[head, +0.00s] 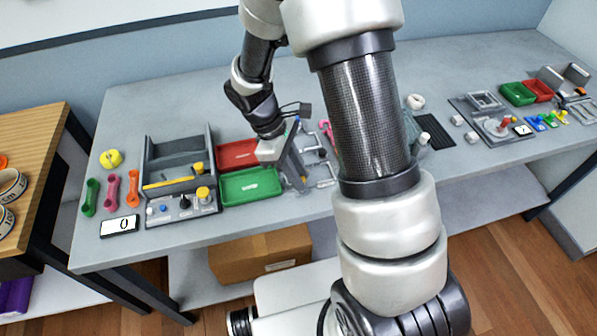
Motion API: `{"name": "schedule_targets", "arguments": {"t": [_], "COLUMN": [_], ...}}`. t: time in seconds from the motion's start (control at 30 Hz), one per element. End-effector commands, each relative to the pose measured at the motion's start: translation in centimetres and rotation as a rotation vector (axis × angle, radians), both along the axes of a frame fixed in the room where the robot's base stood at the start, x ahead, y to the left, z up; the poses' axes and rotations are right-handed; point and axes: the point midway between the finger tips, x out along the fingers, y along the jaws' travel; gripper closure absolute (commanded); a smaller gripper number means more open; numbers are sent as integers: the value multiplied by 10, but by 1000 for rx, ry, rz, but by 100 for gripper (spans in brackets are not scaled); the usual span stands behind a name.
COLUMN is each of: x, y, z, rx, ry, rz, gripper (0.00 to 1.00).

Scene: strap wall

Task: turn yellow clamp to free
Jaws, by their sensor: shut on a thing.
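My gripper (282,148) is at the narrow grey upright panel (293,168), just right of the red and green trays. Its white hand covers the panel's upper left side. It is shut on a small part there, which looks to be the yellow clamp. The hand hides the clamp and most of the jaws, so its turn angle cannot be told. A small orange-yellow spot (303,179) shows low on the panel. It is too small to identify.
A red tray (237,154) and a green tray (250,186) lie left of the panel. Grey wire-like frames (324,172) stand close on its right. A grey box with a yellow knob (203,193) is further left. My arm hides the table's middle.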

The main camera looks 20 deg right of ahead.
Motion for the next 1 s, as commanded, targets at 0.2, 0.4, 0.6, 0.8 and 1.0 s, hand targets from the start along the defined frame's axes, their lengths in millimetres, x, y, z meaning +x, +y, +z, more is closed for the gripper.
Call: {"name": "schedule_targets", "arguments": {"t": [0.2, 0.4, 0.6, 0.8, 1.0], "x": [2, 3, 4, 4, 4], "y": [-2, -3, -4, -5, -6], "z": [1, 1, 1, 1, 1], "rx": [0, 0, -1, 0, 0], "ry": [0, -1, 0, -1, -1], "rz": [-208, -398, -586, -761, -899], "gripper": [100, 100, 100, 100, 100]}}
